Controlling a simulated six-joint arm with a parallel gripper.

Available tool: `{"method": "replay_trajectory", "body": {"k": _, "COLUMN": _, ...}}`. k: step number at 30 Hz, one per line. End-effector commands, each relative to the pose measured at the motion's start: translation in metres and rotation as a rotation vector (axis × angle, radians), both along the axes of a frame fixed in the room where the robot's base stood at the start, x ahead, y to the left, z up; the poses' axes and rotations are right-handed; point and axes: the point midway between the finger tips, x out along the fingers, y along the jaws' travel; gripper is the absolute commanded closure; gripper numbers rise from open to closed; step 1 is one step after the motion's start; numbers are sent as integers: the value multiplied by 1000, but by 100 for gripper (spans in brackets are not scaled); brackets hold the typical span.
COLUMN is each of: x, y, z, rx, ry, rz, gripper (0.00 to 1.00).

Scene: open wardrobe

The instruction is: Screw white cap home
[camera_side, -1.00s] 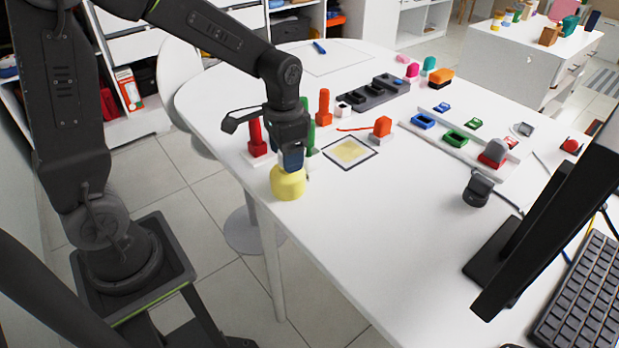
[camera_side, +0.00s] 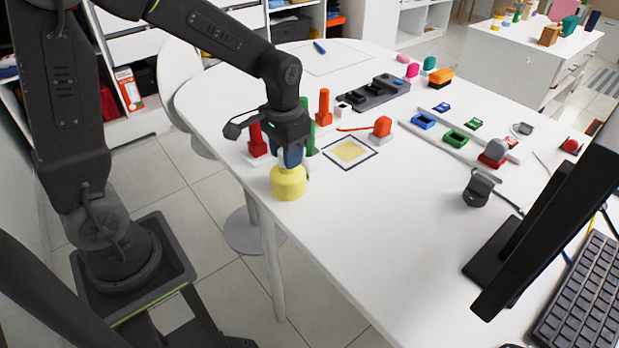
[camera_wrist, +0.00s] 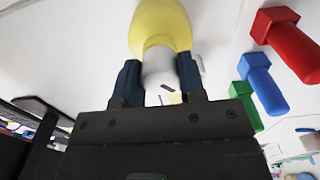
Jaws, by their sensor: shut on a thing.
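A round yellow jar (camera_side: 288,184) stands on the white table near its left edge. My gripper (camera_side: 291,161) points down right above the jar's neck. In the wrist view, my gripper (camera_wrist: 160,80) has its two dark blue fingers on either side of the white cap (camera_wrist: 158,64) and is shut on it. The cap meets the neck of the yellow jar (camera_wrist: 160,25); whether it is fully seated I cannot tell.
A yellow square with a dark border (camera_side: 349,151) lies to the right. The table's front middle is clear.

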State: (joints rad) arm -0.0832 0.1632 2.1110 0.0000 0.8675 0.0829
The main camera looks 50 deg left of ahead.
Motion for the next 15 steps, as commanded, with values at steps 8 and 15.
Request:
{"method": "replay_trajectory", "body": {"k": 8, "x": 0, "y": 0, "z": 0, "rx": 0, "ry": 0, "rz": -130, "gripper": 90}}
{"method": "replay_trajectory", "body": {"k": 15, "x": 0, "y": 0, "z": 0, "rx": 0, "ry": 0, "rz": -480, "gripper": 100}}
